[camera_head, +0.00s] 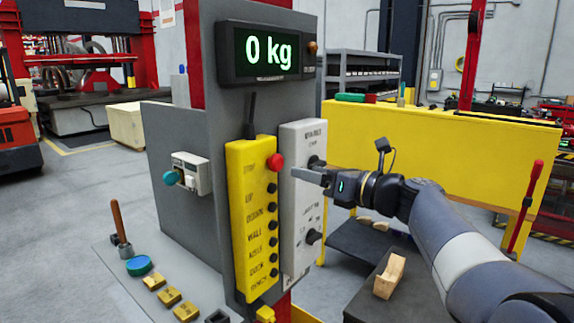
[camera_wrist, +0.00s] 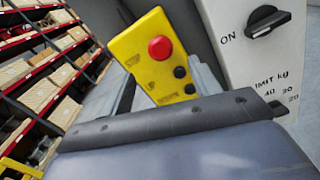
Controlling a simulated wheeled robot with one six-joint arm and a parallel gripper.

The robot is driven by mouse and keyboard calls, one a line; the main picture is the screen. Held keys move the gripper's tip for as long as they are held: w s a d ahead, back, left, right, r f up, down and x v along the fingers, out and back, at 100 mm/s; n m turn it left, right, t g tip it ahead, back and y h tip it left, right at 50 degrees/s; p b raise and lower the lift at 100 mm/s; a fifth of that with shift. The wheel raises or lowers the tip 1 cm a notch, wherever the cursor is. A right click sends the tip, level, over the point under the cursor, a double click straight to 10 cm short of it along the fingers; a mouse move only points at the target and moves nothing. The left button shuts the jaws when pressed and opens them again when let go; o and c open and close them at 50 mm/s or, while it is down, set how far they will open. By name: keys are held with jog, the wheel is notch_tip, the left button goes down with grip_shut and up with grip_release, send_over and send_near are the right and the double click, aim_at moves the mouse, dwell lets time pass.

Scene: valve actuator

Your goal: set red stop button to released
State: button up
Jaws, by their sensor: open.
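The red stop button (camera_head: 275,161) is at the top of the yellow control box (camera_head: 240,215), above a column of several black buttons. In the wrist view the red button (camera_wrist: 160,48) shows as a round cap ahead of the fingers, on the yellow face (camera_wrist: 135,45). My gripper (camera_head: 305,175) is open and empty, to the right of the red button and apart from it, in front of the white panel. In the wrist view its fingers (camera_wrist: 165,92) stand either side of the lower yellow box. I cannot tell whether the button is pressed in or out.
A white panel (camera_head: 298,245) with black knobs stands right beside the yellow box. Its knob (camera_wrist: 268,20) shows in the wrist view by "ON". A display reading "0 kg" (camera_head: 266,54) is above. A teal knob box (camera_head: 190,173) is at left. A grey table (camera_head: 110,265) holds small items.

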aim_at(280, 165)
jog(key=p+x, duration=0.1)
jog(key=x, duration=0.6)
jog(key=shift+w+a, duration=0.15)
jog(key=shift+c, duration=0.5)
grip_shut()
jog(key=shift+s+d+p, duration=0.3)
jog(key=shift+d, duration=0.1)
jog(key=shift+a+f, duration=0.1)
jog(key=shift+f, duration=0.05)
jog(key=shift+c, duration=1.9)
grip_release()
jog(key=shift+o, duration=1.4)
jog(key=shift+s+d, duration=0.1)
jog(key=shift+d, duration=0.1)
jog(key=shift+o, duration=1)
